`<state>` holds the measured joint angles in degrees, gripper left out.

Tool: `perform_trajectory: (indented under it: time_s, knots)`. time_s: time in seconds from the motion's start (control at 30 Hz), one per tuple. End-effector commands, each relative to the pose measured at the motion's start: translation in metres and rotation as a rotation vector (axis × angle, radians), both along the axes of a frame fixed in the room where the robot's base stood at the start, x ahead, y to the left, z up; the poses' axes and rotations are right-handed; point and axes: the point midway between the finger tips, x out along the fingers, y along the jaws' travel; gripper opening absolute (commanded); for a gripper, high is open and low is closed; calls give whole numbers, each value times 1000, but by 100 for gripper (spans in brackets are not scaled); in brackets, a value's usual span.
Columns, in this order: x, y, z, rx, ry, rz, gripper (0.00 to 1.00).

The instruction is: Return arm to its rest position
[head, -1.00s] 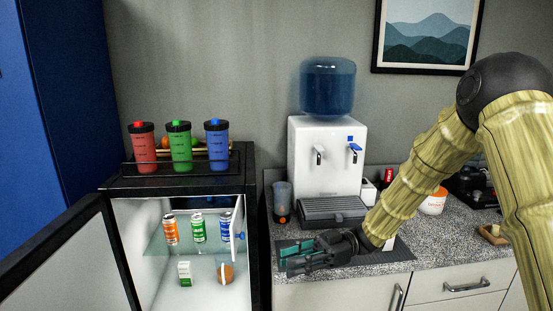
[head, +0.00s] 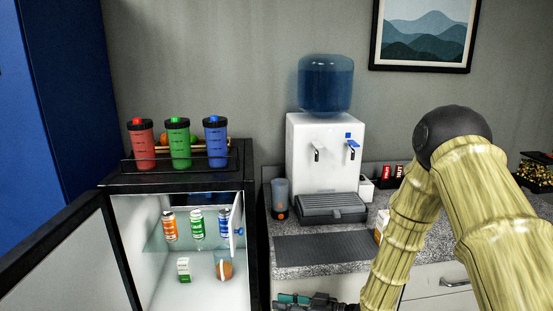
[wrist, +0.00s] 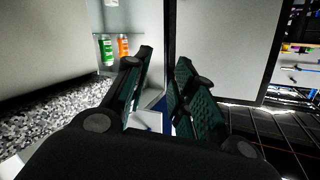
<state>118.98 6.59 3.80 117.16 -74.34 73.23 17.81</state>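My gripper (head: 308,300) is low at the bottom edge of the head view, in front of the counter and partly cut off. In the wrist view the two dark green-padded fingers (wrist: 163,90) stand apart with nothing between them. My arm is bent, its elbow high at the right of the head view and its forearm hanging down in front of the counter.
An open fridge (head: 250,200) with cans inside and its door (head: 70,260) swung out stands at left. Red, green and blue bottles (head: 178,144) stand on top. A water dispenser (head: 325,150), a tumbler (head: 280,198) and a dark mat (head: 325,248) are on the counter (head: 290,269).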

Motion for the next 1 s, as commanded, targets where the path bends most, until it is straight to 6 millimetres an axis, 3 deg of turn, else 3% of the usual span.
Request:
perform_trajectory:
  time_s: [0.03,0.27,0.5,0.7,0.9,1.0]
  knots:
    - [-8,-5,-23,-36,49,-56,26]
    - [-54,-46,-122,-245,278,-317,26]
    - [-143,-103,-207,-504,551,-530,26]
    - [-239,-152,-248,-722,782,-662,26]
    - [-323,-187,-261,-896,970,-748,26]
    - [-347,-198,-261,-946,1025,-772,26]
